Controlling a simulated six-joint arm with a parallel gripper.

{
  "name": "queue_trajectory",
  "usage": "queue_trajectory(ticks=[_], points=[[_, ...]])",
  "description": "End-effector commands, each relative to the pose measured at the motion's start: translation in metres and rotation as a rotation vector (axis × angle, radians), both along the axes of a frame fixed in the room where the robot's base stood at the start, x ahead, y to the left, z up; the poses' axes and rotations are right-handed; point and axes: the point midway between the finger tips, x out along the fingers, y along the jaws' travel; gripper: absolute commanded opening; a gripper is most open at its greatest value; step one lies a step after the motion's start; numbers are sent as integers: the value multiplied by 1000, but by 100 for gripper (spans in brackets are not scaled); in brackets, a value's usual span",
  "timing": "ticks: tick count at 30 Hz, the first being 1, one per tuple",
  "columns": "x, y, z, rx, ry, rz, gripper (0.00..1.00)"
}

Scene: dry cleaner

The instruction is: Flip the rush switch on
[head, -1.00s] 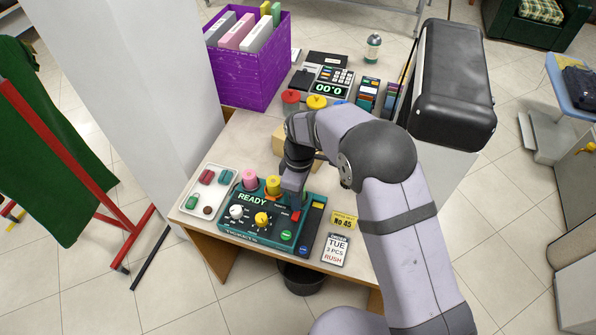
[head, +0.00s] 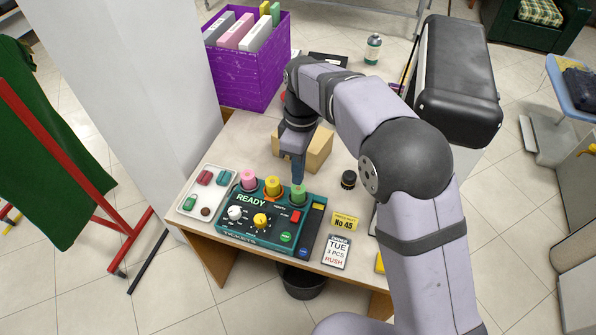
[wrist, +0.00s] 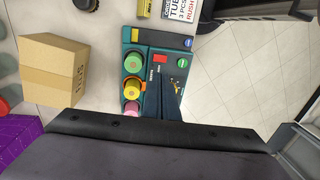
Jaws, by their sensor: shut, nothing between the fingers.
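The dark green ticket console (head: 225,232) lies on the counter with a lit READY display. Its red switch (head: 295,216) sits at the right of its face; it also shows in the wrist view (wrist: 159,59). I cannot tell which way the switch is set. A white knob (head: 235,213) and a yellow knob (head: 261,220) are left of it. My gripper (head: 298,181) is shut and empty, above the back edge of the console near the green spool (head: 298,194), apart from the switch. In the wrist view the finger tips (wrist: 163,80) overlap part of the console.
Pink (head: 249,180) and yellow (head: 272,186) spools stand along the console's back. A cardboard box (head: 320,150) is behind my gripper. A tray (head: 190,213) is left, a rush ticket card (head: 335,252) right, and a black-capped jar (head: 348,180) farther right. A purple bin (head: 240,75) stands behind.

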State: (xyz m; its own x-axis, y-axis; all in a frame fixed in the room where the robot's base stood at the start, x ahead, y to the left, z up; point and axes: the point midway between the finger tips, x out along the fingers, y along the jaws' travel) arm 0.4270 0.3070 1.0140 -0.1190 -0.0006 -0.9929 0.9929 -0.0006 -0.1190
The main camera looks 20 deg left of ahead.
Motion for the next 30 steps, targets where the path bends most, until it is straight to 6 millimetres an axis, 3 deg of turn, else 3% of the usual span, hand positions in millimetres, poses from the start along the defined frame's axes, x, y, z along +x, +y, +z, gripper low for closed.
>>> queue_trajectory(ticks=[30], points=[[-13, -1, -2, 0, 4, 1, 0]])
